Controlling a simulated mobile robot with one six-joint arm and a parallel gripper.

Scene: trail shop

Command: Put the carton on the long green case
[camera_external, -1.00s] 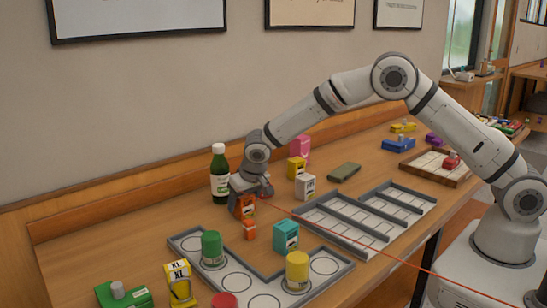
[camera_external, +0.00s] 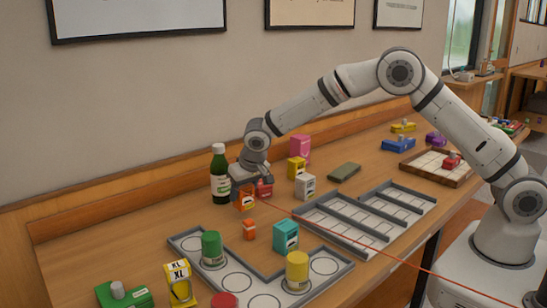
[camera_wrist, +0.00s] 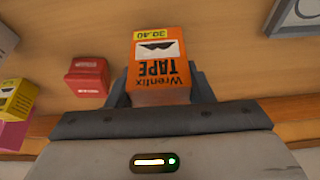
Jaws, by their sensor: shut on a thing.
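My gripper (camera_external: 247,186) is shut on an orange carton (camera_external: 244,201) with a white panel. In the wrist view the carton (camera_wrist: 158,60) sits between the two fingers, with its "Wrenfix TAPE" and price label showing. The carton seems slightly above the table. The long green case (camera_external: 345,172) lies flat on the table, to the right of and farther back than my gripper. Its top looks bare. The case is not recognisable in the wrist view.
A red box (camera_external: 265,187) stands close beside my gripper, and a dark green bottle (camera_external: 219,175) just left. A grey divided tray (camera_external: 365,216) lies in front of the case.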

